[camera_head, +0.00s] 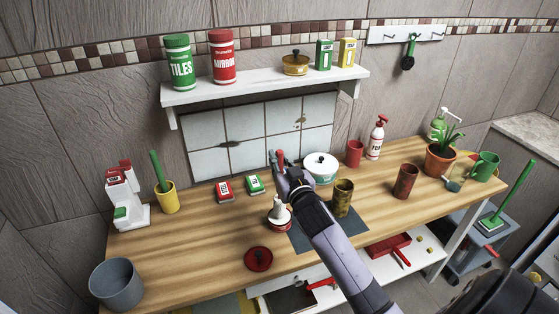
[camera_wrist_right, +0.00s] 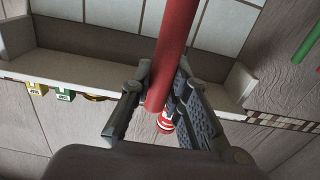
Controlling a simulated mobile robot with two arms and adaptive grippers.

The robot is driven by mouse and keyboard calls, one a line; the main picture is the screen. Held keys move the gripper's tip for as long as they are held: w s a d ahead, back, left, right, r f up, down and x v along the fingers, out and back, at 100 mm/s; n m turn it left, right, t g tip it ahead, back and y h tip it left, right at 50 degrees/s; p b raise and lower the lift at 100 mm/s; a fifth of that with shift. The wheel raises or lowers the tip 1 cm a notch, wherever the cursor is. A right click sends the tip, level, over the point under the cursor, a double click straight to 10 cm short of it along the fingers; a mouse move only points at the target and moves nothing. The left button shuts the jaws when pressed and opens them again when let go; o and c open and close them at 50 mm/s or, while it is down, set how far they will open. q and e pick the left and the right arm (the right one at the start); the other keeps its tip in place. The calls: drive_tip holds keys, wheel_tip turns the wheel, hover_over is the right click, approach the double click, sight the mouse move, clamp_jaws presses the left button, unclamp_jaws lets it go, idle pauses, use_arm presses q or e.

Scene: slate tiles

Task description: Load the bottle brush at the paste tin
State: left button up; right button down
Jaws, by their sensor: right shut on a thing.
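My right gripper (camera_head: 281,160) is raised in front of the tile panel, above the back of the wooden counter. It is shut on a red rod, seen between its fingers in the right wrist view (camera_wrist_right: 174,50). I take the rod for the bottle brush's handle; its bristles are not clear. A round white-and-teal tin (camera_head: 320,176) with a dark knob on top stands to the right of the gripper. A white cone-shaped thing with a red base (camera_head: 279,214) stands below the gripper. I cannot tell which is the paste tin. My left gripper is not in view.
A red lid (camera_head: 259,259) lies near the front edge. An olive mug (camera_head: 343,197) stands on a dark mat (camera_head: 314,237), partly behind my arm. A rusty-red mug (camera_head: 405,182) is further right. A white shelf (camera_head: 265,88) with tins hangs above.

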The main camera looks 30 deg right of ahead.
sight(279, 151)
drive_tip(key=shift+f+b, duration=0.35)
drive_tip(key=shift+f, duration=0.15)
idle(1.1)
wheel_tip(279, 151, up, 7)
drive_tip(key=p, duration=0.7)
drive_tip(key=shift+r, duration=0.1)
idle(0.7)
